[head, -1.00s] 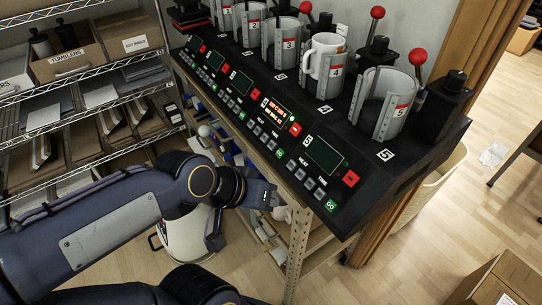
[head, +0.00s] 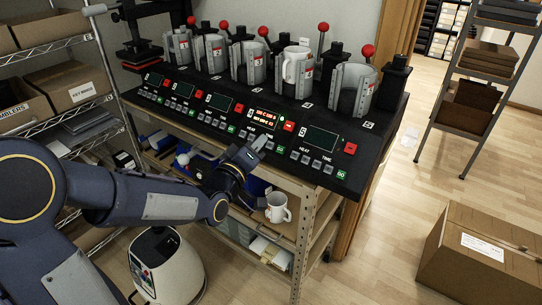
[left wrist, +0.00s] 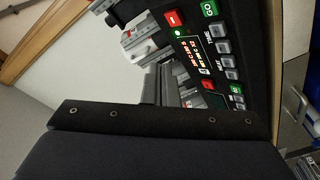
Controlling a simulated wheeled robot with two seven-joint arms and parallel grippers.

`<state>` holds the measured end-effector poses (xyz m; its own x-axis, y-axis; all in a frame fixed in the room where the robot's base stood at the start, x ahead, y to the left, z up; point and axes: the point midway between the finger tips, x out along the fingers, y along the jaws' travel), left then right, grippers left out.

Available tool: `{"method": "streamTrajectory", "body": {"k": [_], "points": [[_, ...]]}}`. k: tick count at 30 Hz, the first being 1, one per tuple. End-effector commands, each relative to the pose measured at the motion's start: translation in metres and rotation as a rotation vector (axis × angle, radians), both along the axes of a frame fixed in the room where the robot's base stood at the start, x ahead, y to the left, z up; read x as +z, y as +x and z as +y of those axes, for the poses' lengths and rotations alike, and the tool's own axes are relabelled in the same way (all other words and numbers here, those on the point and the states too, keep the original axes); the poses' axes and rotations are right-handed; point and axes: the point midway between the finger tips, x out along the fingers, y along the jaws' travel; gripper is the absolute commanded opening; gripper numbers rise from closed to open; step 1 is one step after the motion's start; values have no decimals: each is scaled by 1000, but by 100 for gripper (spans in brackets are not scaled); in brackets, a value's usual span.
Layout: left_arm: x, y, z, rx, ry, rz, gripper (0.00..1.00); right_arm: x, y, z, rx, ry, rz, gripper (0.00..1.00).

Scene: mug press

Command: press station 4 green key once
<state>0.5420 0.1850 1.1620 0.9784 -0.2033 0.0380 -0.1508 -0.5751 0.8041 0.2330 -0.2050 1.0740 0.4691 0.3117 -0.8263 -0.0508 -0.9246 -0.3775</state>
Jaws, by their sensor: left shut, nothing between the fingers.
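In the head view, station 4's green key (head: 280,150) is at the front right of its panel, below a red key (head: 289,126). Its display (head: 266,117) is lit with orange text, and a white mug (head: 297,66) stands in its press. In the left wrist view the green GO key (left wrist: 209,8) is at the top edge, near the red key (left wrist: 173,18) and the lit display (left wrist: 196,58). My left gripper (head: 261,143) is shut and empty, at the panel's front edge just left of the green key. I cannot tell its height above the keys. My right gripper is out of view.
Station 5's dark panel (head: 320,138) and green key (head: 341,175) are to the right; station 3's green key (head: 231,129) is to the left. A loose white mug (head: 278,207) stands on the shelf below. A cardboard box (head: 481,250) is on the floor at right.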

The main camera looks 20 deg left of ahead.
Motion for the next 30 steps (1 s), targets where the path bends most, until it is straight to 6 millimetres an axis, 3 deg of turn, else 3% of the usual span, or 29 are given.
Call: {"method": "streamTrajectory", "body": {"k": [11, 24, 30], "points": [[-3, 3, -1, 1, 1, 1, 0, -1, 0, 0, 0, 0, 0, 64], [-42, 41, -15, 0, 4, 2, 0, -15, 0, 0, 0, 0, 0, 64], [-58, 55, -19, 1, 2, 0, 0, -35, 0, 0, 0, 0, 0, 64]]}}
